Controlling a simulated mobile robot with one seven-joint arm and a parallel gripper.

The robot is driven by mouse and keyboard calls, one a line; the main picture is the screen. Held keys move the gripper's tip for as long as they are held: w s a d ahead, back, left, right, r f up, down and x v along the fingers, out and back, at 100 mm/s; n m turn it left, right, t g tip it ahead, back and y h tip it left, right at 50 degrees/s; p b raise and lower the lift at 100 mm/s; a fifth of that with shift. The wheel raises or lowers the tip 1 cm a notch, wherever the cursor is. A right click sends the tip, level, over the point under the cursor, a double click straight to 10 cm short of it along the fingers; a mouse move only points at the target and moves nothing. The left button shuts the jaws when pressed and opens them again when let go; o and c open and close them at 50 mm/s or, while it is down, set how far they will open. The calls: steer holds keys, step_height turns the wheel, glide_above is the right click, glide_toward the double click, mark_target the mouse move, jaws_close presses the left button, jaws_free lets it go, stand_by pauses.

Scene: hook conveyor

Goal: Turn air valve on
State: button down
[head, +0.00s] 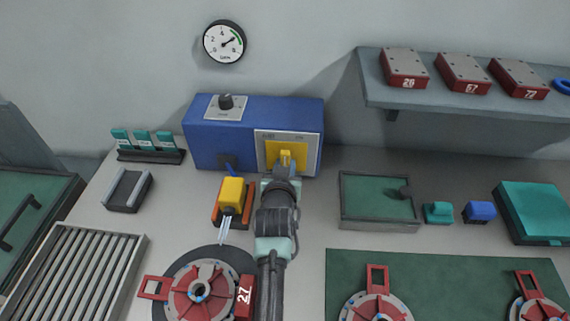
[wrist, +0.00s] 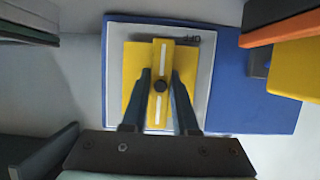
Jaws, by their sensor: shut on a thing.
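The air valve is a yellow square plate with a yellow bar handle (head: 285,156) on a pale panel (head: 262,138) at the right of the blue box's front. In the wrist view the handle (wrist: 161,52) has a white stripe and a dark centre screw, and stands upright in the picture. An upside-down "OFF" label (wrist: 191,39) is printed near the plate's upper right corner. My gripper (wrist: 160,88) is shut on the handle, one finger on each side. In the head view my gripper (head: 284,170) partly hides the handle and plate.
The blue box (head: 222,140) carries a dark knob (head: 225,101) on top. A round gauge (head: 224,42) hangs on the wall, needle pointing up right. A yellow tool (head: 232,191) in an orange holder stands close left of my arm. A green-lined tray (head: 368,202) lies right.

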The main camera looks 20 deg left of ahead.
stand_by(0.5)
steer(key=c, duration=0.7)
jaws_free()
steer(key=shift+s, duration=0.1)
steer(key=v, duration=1.2)
steer(key=shift+s+d, duration=0.1)
steer(key=shift+s, duration=0.3)
